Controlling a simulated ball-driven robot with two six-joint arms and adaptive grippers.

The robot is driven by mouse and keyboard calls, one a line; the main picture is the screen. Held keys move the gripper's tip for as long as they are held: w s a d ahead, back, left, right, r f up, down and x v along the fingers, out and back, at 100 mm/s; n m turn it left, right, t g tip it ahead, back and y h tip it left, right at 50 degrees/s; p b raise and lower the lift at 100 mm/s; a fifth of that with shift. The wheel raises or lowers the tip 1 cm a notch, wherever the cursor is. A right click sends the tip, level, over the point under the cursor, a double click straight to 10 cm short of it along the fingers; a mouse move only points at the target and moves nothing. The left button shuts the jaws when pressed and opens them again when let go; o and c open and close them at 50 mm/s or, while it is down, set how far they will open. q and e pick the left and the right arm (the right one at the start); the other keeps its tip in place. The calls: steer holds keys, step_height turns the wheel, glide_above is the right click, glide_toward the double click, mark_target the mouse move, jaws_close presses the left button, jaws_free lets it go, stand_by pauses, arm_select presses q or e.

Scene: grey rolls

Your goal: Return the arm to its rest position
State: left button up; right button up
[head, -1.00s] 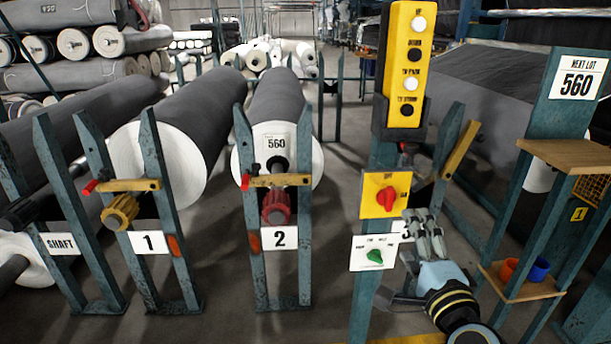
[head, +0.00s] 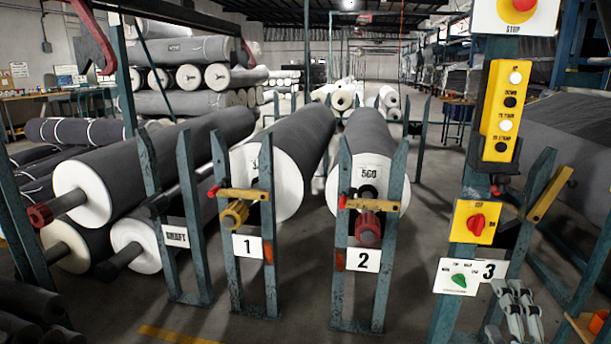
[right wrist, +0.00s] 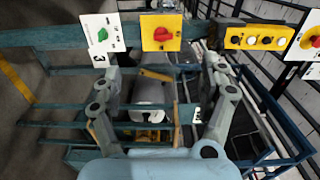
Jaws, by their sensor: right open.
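My right gripper (head: 514,300) shows at the bottom right edge of the head view, low beside the panel with the green switch (head: 458,280). In the right wrist view its two grey fingers (right wrist: 163,66) stand wide apart, with nothing between the tips. The red switch on a yellow plate (right wrist: 161,33) and the green switch (right wrist: 102,35) appear beyond the fingertips, apart from them. Most of the right arm is out of the head view. My left gripper is not in view.
Teal stands marked 1 (head: 248,247) and 2 (head: 364,260) hold large grey rolls. The yellow button box (head: 502,110) hangs on the right post.

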steer(key=s+a+f+n+g+y, duration=0.1)
steer(key=s+f+n+g, duration=0.35)
steer(key=s+f, duration=0.65)
steer(key=s+a+f+n+g+y, duration=0.1)
steer(key=s+f+n+g+y, duration=0.25)
steer(key=f, duration=1.45)
steer(key=s+f+n+g, duration=0.3)
steer(key=s+f+n, duration=0.1)
steer(key=s, duration=0.6)
steer(key=s+f+n+g+h, duration=0.1)
steer(key=s+f+n+g, duration=0.2)
steer(key=s, duration=0.7)
steer(key=s+f+n+g, duration=0.2)
steer(key=s+f+n, duration=0.3)
steer(key=s, duration=0.5)
steer(key=shift+s+d+f+n+g, duration=0.15)
steer(key=shift+d+f+n+g, duration=0.2)
steer(key=shift+f, duration=0.3)
